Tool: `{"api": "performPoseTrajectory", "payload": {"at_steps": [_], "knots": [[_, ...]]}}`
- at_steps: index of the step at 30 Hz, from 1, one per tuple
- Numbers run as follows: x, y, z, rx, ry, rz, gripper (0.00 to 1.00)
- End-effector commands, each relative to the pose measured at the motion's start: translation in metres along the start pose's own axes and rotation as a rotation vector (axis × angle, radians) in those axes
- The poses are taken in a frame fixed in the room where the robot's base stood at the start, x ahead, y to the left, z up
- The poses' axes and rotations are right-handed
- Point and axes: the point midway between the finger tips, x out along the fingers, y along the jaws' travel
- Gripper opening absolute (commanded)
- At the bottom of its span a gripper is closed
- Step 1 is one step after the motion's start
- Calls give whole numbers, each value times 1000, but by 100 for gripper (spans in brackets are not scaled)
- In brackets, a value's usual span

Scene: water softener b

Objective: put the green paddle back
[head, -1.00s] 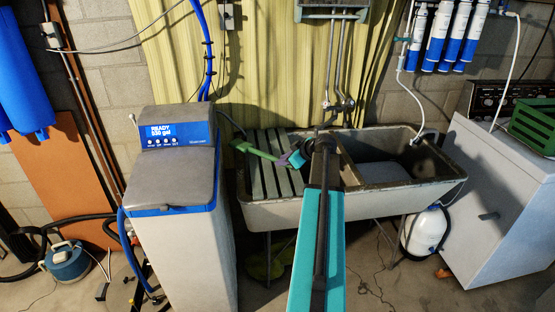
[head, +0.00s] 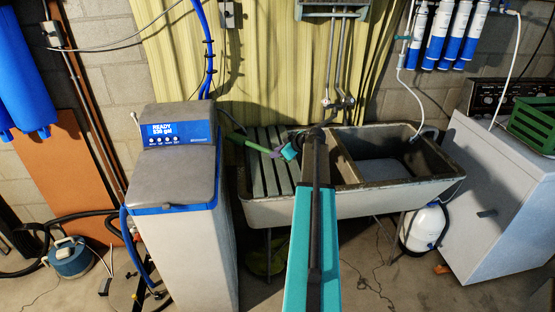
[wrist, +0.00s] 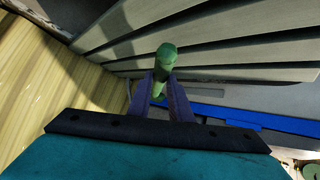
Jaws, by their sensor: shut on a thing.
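The green paddle (head: 252,145) is a long green bar, seen above the slatted left part of the sink. My gripper (head: 276,153) has purple fingers and is shut on the paddle near its right end in the head view. The wrist view shows the green paddle (wrist: 166,55) end-on between the two purple fingers of my gripper (wrist: 162,84). The rest of the paddle is hidden there. I cannot tell how high it is above the slats.
The slatted board (head: 266,172) covers the left of the stone sink (head: 400,199); two basins are right of it. The water softener (head: 180,185) stands close on the left. Taps (head: 338,103) rise behind the sink. A white appliance (head: 500,205) stands at right.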

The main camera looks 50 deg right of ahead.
Motion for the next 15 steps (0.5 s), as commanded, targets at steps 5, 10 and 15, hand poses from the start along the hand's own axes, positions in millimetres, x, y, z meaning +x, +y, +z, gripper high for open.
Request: {"api": "performPoseTrajectory", "payload": {"at_steps": [5,10,15], "knots": [[6,-2,8,2,0,-1,0],[15,-5,19,1,-1,0,0],[20,-6,24,1,1,1,0]]}}
